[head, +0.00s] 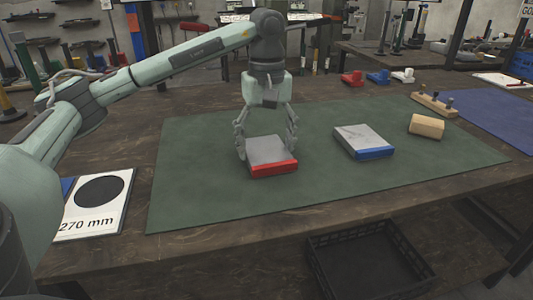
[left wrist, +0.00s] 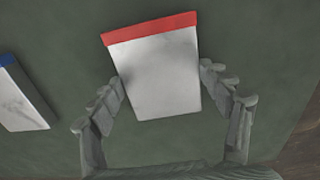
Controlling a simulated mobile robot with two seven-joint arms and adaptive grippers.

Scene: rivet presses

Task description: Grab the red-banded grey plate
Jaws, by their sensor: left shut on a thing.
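The red-banded grey plate (head: 268,153) is on the green mat in the middle of the head view, with its red band along the near edge. It also shows in the left wrist view (left wrist: 156,75), slightly tilted in the picture, red band at the top. My left gripper (head: 267,140) comes down from above and is shut on the plate, one finger at each side. In the left wrist view the fingers (left wrist: 163,88) flank the plate's lower part. Whether the plate is clear of the mat cannot be told. My right gripper is not in view.
A blue-banded grey plate (head: 362,139) lies to the right on the green mat (head: 210,195). A wooden block (head: 426,126) and a wooden holder with pegs (head: 434,104) are further right. A black crate (head: 322,252) is below the table's front edge. A 270 mm sign (head: 96,205) lies left.

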